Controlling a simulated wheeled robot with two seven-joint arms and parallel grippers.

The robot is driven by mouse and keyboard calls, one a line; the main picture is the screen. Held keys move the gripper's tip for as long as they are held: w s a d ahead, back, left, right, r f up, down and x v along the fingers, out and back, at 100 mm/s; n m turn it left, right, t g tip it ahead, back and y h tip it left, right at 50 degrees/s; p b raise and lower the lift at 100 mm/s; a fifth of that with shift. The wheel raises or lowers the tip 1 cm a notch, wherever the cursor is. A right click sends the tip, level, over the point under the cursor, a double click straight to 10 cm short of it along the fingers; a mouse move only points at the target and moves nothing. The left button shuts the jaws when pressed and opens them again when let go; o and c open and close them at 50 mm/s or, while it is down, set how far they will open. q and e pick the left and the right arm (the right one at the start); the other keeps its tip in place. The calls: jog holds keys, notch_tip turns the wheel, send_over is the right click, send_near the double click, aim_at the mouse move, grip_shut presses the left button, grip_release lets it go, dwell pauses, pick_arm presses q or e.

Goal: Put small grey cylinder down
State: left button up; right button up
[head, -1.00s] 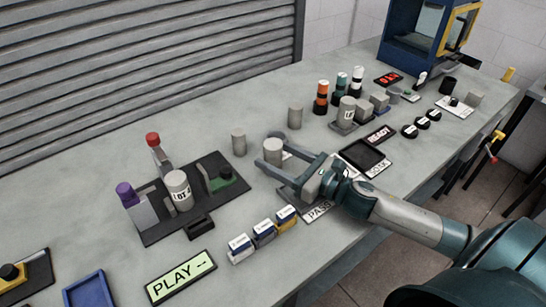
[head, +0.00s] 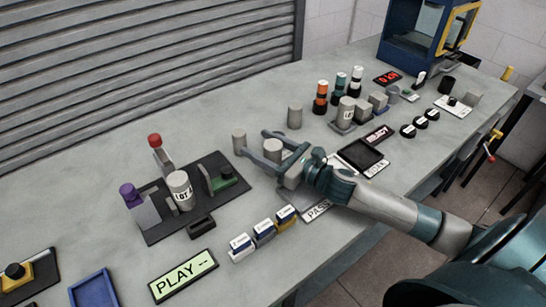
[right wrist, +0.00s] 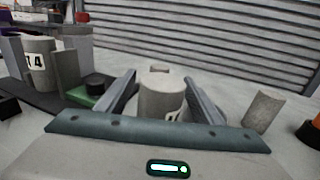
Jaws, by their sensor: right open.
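A small grey cylinder (head: 272,151) stands upright between the fingers of my right gripper (head: 255,143). The fingers are open, one on each side of it; its base is hidden in the head view. In the right wrist view the cylinder (right wrist: 161,98) shows between the spread fingers (right wrist: 160,80), with a dark mark low on its side. A second plain grey cylinder (head: 239,141) stands just beyond the fingertips. A third (head: 294,117) stands farther back on the table. My left gripper is not in view.
A dark fixture (head: 160,232) with a labelled cylinder (head: 180,190) stands at left. Small boxes (head: 263,233) and a PLAY sign (head: 182,275) lie in front. A PASS plate (head: 317,211) lies below my gripper, a black tray (head: 362,155) to the right. The back left table is bare.

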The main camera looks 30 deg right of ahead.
jog(key=c, duration=1.5)
grip_shut()
jog(key=shift+r, duration=0.15)
jog(key=shift+r, duration=0.9)
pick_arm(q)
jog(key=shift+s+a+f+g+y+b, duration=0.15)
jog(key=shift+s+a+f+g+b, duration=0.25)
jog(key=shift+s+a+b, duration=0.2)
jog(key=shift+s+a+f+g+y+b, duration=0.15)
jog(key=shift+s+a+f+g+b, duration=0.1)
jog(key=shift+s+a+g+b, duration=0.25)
pick_arm(e)
jog(key=s+d+r, duration=0.6)
jog(key=d+r, duration=0.3)
jog(key=shift+s+d, duration=0.15)
jog(key=shift+d, duration=0.25)
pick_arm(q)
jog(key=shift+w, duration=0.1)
